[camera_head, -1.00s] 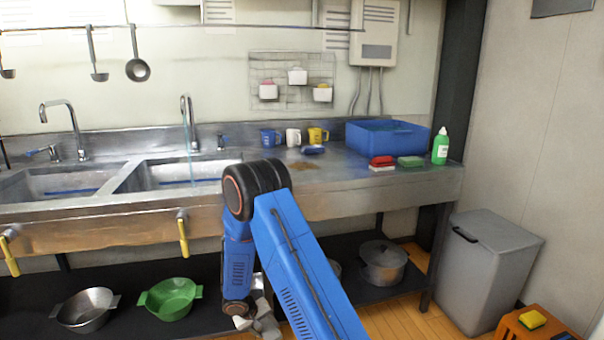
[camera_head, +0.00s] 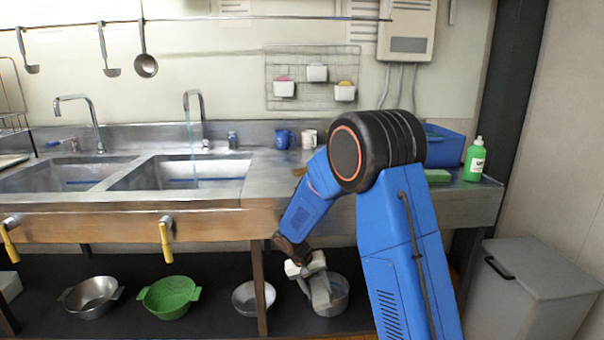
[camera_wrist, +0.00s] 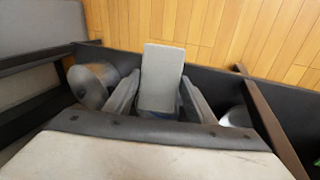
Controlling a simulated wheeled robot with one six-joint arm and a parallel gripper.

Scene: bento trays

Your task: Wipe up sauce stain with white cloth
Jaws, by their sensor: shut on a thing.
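My gripper (camera_head: 312,283) hangs in front of the counter, low beside the lower shelf. In the wrist view its two fingers (camera_wrist: 162,98) are closed on a pale, flat, folded-looking piece, the white cloth (camera_wrist: 162,70). In the head view the cloth cannot be told clearly from the pale fingers. A small edge of the brown sauce stain (camera_head: 299,171) shows on the steel counter (camera_head: 262,178), just left of my arm. My arm hides the rest of it. The gripper is below and apart from the stain.
Two sinks lie to the left, the right one (camera_head: 185,180) with water running. A blue cup (camera_head: 284,139) and white mug (camera_head: 309,139) stand behind the stain. A green bottle (camera_head: 475,160) and blue bin (camera_head: 447,146) are at right. Pots and bowls (camera_head: 172,297) fill the lower shelf.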

